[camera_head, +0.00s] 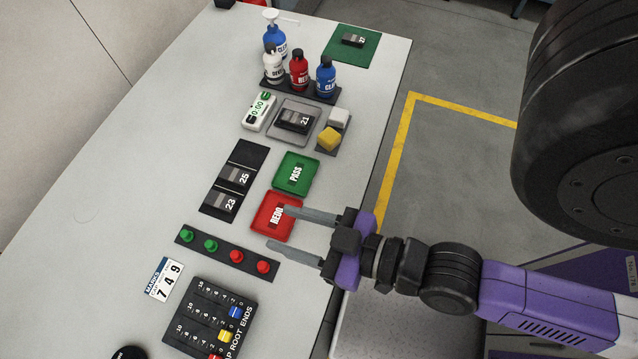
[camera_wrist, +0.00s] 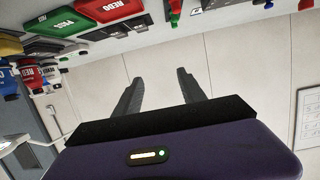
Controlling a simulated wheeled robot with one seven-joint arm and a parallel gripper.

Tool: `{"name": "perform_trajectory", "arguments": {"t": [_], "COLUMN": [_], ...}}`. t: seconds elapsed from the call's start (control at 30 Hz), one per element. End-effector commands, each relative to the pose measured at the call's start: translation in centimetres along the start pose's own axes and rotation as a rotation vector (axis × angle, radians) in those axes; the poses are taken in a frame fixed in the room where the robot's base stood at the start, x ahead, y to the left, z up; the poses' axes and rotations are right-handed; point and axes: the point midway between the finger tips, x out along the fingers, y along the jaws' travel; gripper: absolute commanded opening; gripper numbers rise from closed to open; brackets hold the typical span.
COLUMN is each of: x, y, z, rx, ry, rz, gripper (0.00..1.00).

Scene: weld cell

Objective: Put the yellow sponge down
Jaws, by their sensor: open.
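The yellow sponge (camera_head: 328,138) rests on a small dark tray (camera_head: 343,128) on the right side of the table, beside a white block (camera_head: 339,116). It also shows as a yellow shape at the left edge of the wrist view (camera_wrist: 10,46). My gripper (camera_head: 279,230) is open and empty, its fingers over the table's right edge near the red REDO tray. It is apart from the sponge, which lies farther back. In the wrist view my open fingers (camera_wrist: 158,92) have nothing between them.
The red REDO tray (camera_head: 260,224) is by my fingertips, with the green PASS tray (camera_head: 308,172) behind it. Red and green buttons (camera_head: 264,267) stand in front. Bottles (camera_head: 325,78) stand at the back. The table's left side (camera_head: 110,190) is clear.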

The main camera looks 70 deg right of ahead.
Motion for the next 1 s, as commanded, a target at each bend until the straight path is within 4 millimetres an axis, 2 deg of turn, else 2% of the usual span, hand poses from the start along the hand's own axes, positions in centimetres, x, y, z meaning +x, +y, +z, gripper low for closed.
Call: {"name": "perform_trajectory", "arguments": {"t": [0.03,0.1,0.2,0.3,0.6,0.77,1.0], "x": [-1.8,-3.5,-5.1,-5.9,-6.0,-5.7,-5.8], "y": [0.5,1.3,2.0,2.4,2.4,2.4,2.4], "z": [0.5,0.5,0.4,0.2,0.2,1.3,1.0], "rx": [-0.010,-0.018,-0.027,-0.032,-0.030,-0.030,-0.030], "ry": [-0.011,-0.010,-0.006,-0.003,-0.002,-0.002,-0.002], "rz": [-0.019,-0.038,-0.063,-0.078,-0.080,-0.080,-0.080], "gripper": [0.48,0.48,0.48,0.48,0.48,0.48,0.48]}}
